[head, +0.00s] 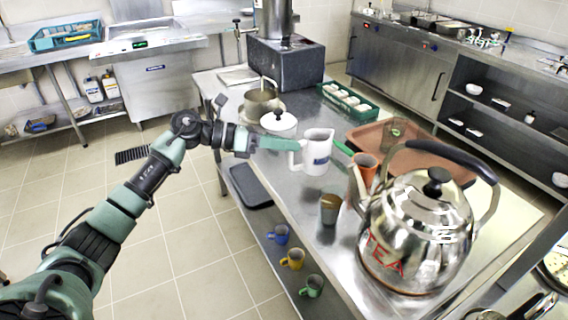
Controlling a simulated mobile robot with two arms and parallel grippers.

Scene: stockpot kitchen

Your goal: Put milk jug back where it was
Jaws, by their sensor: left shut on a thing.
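The white milk jug (317,155) is upright over the steel table, near its middle. A dark label shows on its front and its handle is on the left. My left gripper (300,146) reaches in from the left and is shut on the jug. One green finger runs to the handle side, and green shows again just right of the jug; the part between is hidden by the jug. I cannot tell whether the jug's base touches the table. My right gripper is not in view.
A large steel kettle marked TEA (418,230) stands at the right front. A white lidded pot (279,124) stands left, a green crate (349,101) behind.

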